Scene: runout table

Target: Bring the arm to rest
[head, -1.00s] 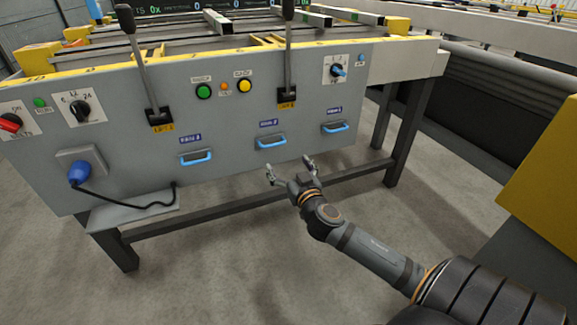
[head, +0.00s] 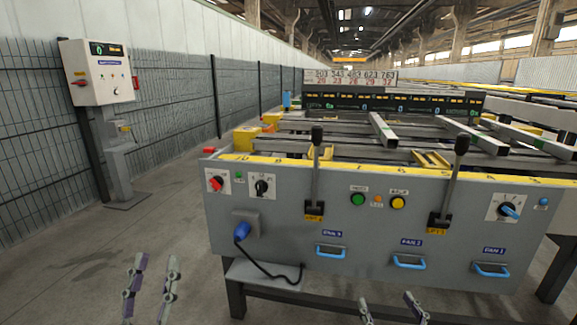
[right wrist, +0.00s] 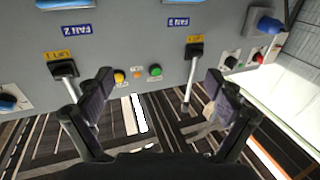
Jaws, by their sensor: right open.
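My right gripper (head: 388,298) shows only its fingers at the bottom edge of the head view. They are spread apart with nothing between them, in front of and below the grey control panel (head: 285,215). In the right wrist view the same gripper (right wrist: 158,82) is open and empty, with the panel (right wrist: 130,45) upside down beyond it. My left gripper (head: 155,262) stands at the lower left of the head view, fingers apart and empty, over the floor left of the panel. The rest of both arms is out of the head view.
A control post (head: 98,75) stands by the fence. The floor (head: 150,215) between is clear.

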